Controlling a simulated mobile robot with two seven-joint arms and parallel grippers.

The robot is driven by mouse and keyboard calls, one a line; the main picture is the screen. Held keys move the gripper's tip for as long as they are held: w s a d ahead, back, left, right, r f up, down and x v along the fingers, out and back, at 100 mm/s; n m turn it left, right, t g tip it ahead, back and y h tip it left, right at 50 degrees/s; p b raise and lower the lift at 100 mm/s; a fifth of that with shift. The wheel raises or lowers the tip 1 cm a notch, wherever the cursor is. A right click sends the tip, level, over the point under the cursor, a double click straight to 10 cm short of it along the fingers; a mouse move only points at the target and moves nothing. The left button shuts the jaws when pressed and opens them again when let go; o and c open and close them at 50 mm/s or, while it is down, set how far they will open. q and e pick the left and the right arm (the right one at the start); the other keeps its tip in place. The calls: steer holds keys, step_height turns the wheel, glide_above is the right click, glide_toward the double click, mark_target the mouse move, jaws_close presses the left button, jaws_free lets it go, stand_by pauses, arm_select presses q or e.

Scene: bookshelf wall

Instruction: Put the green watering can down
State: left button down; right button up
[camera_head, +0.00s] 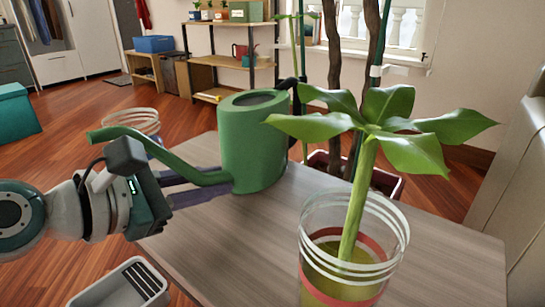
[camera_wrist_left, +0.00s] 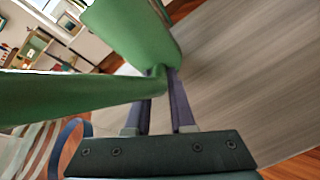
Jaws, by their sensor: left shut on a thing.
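The green watering can (camera_head: 253,145) is upright at the left side of the grey wooden table (camera_head: 225,250), its spout pointing left. Its base looks at table height, but I cannot tell whether it touches. My left gripper (camera_head: 218,184) comes in from the left, shut on the lower spout near the can's body. In the left wrist view the can's green body (camera_wrist_left: 130,28) fills the top, and the spout crosses in front of the gripper fingers (camera_wrist_left: 165,78), hiding part of them. My right gripper is not in view.
A striped glass with a leafy plant (camera_head: 350,240) stands at the table's front. Another striped glass (camera_head: 133,120) is behind the spout. A potted trunk plant (camera_head: 385,180) is behind the table. The table's middle is bare.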

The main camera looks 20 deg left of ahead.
arm_select(q)
steer(key=shift+r, duration=0.1)
steer(key=c, duration=1.2)
jaws_free()
steer(key=shift+f, duration=0.2)
steer(key=o, duration=0.4)
steer(key=shift+o, duration=0.2)
steer(key=shift+r, duration=0.15)
